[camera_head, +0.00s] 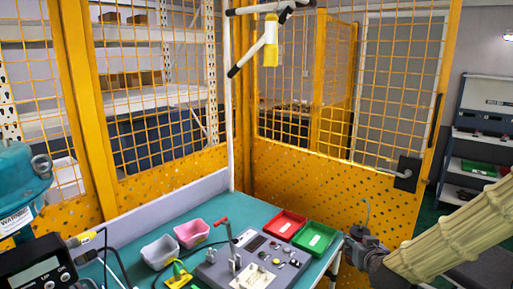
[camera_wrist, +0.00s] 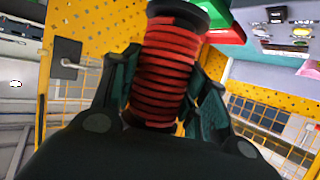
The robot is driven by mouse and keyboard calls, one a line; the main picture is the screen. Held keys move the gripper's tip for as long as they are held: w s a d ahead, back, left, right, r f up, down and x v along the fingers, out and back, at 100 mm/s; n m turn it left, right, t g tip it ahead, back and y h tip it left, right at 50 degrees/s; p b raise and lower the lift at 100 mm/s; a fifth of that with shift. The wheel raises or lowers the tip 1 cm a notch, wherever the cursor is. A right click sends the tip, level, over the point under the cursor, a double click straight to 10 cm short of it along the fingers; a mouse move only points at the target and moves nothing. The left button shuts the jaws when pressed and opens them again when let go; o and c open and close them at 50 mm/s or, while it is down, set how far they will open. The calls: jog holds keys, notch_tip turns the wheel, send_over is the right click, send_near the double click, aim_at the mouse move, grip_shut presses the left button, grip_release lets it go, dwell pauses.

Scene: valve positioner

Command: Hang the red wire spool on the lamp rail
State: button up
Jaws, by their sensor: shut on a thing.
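The red wire spool (camera_wrist: 166,62), red windings between black end flanges, stands between the two dark fingers of my gripper (camera_wrist: 165,80) in the wrist view. The fingers are shut on it from both sides. In the head view my gripper (camera_head: 366,252) is at the right, beside the bench's right edge; I cannot make out the spool there. The lamp rail (camera_head: 270,8) is at the top of the head view, a pale bar with dark ends on a white post (camera_head: 229,110). A yellow piece (camera_head: 271,42) hangs from it. My gripper is well below and right of the rail.
The teal bench (camera_head: 250,208) holds a grey panel (camera_head: 262,262) with a red-handled lever (camera_head: 226,230), a red tray (camera_head: 285,224), a green tray (camera_head: 315,237), and pink (camera_head: 192,233) and grey (camera_head: 160,252) bins. Yellow mesh fencing (camera_head: 330,165) stands behind. A teal device (camera_head: 22,190) is at the left.

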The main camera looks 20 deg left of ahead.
jog(key=w+a+r+n+g+y, duration=0.1)
jog(key=a+r+n+y, duration=0.1)
jog(key=a+r, duration=0.65)
jog(key=a+r+n+y, duration=0.1)
jog(key=a+r, duration=0.2)
jog(key=r, duration=1.1)
jog(key=w+a+r+n+g+y, duration=0.15)
jog(key=a+r, duration=0.35)
jog(key=r, duration=0.7)
jog(key=s+a+r+n+g+y, duration=0.1)
jog(key=s+a+r, duration=0.2)
jog(key=s+r, duration=0.45)
jog(key=s+a+r+n+g+y, duration=0.15)
jog(key=s+a+r, duration=0.3)
jog(key=r, duration=0.55)
jog(key=s+a+r+n+y, duration=0.1)
jog(key=s+a+r+n, duration=0.1)
jog(key=s+r, duration=0.55)
jog(key=w+a, duration=0.3)
jog(key=a, duration=0.3)
jog(key=w+a+b, duration=0.1)
jog(key=w+a, duration=0.1)
jog(key=a, duration=0.5)
jog(key=shift+w+a+f+b, duration=0.3)
jog(key=shift+w+f, duration=0.1)
jog(key=shift+f, duration=0.05)
jog(key=o, duration=1.3)
